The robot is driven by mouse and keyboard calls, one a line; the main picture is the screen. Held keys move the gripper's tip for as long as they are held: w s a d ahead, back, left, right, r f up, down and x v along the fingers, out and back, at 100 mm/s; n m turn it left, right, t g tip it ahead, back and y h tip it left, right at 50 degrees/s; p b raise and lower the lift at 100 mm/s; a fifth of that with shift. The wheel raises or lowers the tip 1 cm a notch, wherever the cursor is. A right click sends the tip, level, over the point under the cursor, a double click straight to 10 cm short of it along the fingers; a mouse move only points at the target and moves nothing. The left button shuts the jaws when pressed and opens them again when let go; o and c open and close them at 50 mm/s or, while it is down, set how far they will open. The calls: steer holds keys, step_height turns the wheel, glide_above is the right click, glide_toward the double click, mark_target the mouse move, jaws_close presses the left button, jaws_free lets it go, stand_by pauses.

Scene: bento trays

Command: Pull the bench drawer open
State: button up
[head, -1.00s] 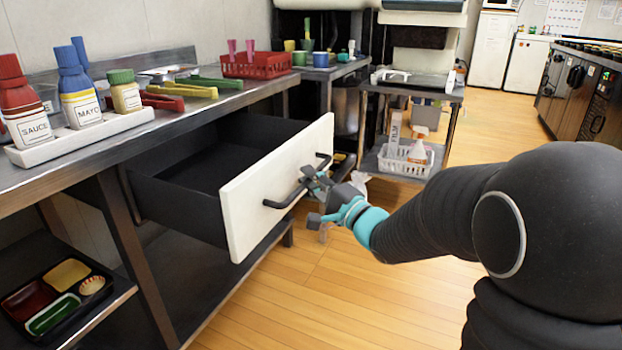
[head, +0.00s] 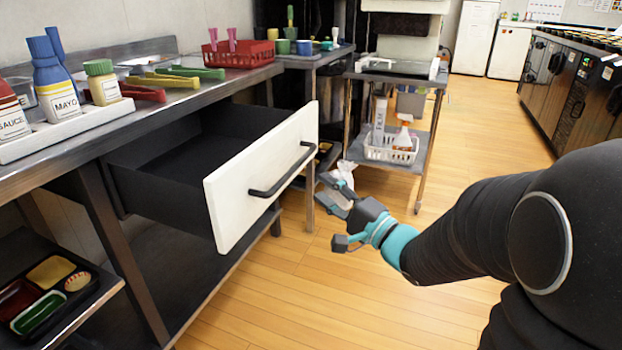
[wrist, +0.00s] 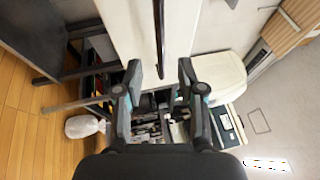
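The bench drawer (head: 262,172) stands well out from the bench, with a white front, dark sides and an empty-looking dark inside. Its black bar handle (head: 282,172) runs along the front. In the wrist view the handle (wrist: 160,35) lies ahead, at the top middle. My gripper (head: 335,195) is to the right of the handle and apart from it. In the wrist view the two fingers of my gripper (wrist: 160,72) are spread, with nothing between them.
The bench top (head: 150,112) holds a white tray of sauce bottles (head: 75,130), tongs (head: 165,82) and a red basket (head: 238,57). A bento tray (head: 45,300) lies on the lower shelf. A cart with a white basket (head: 390,150) stands behind my gripper. The wooden floor at right is clear.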

steer(key=shift+v, duration=1.15)
